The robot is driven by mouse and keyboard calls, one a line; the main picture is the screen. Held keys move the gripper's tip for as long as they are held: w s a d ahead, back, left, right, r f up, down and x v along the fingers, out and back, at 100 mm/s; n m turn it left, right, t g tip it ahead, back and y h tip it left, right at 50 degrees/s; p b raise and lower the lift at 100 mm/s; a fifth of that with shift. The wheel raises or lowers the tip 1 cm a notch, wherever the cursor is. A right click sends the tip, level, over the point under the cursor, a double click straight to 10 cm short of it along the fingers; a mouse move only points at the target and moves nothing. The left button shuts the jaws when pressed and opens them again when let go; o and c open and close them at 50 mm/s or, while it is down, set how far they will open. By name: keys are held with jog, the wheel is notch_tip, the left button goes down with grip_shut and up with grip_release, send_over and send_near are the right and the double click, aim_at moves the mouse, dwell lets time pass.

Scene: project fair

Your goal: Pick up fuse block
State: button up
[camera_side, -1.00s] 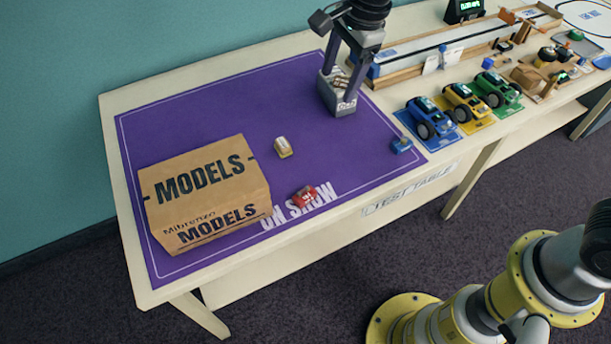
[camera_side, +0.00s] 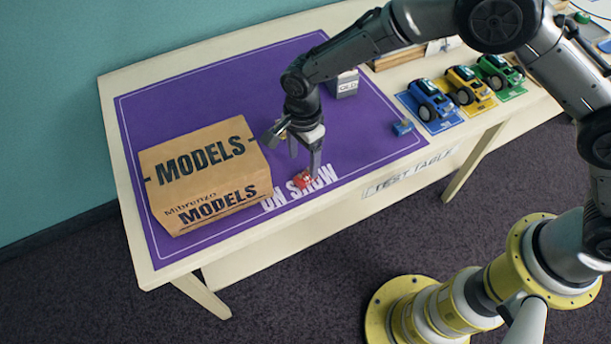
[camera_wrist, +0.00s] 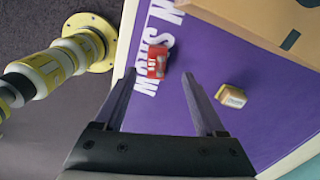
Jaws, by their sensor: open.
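A small red block (camera_side: 302,180) with white lettering lies on the purple mat (camera_side: 215,105), beside the printed words. I cannot read its label well enough to confirm that it is the fuse block. My gripper (camera_side: 305,164) points down just above and behind it, open and empty. In the wrist view the red block (camera_wrist: 157,62) lies ahead of and between the fingertips (camera_wrist: 159,76). A small yellow-and-white block (camera_wrist: 232,96) lies to the right, outside the fingers; my gripper hides it in the side view. A small blue block (camera_side: 402,127) lies at the mat's right edge.
A large cardboard box (camera_side: 205,180) marked MODELS stands left of my gripper. A grey container (camera_side: 345,84) stands behind my arm. Blue (camera_side: 430,104), yellow (camera_side: 469,88) and green (camera_side: 500,74) model cars stand at the right. The mat's back left is clear.

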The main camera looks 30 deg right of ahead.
aim_at(306, 175)
jog(key=shift+s+d+f, duration=0.1)
jog(key=shift+f, duration=1.3)
jog(key=shift+s+d+f, duration=0.1)
jog(key=shift+f, duration=1.3)
grip_shut()
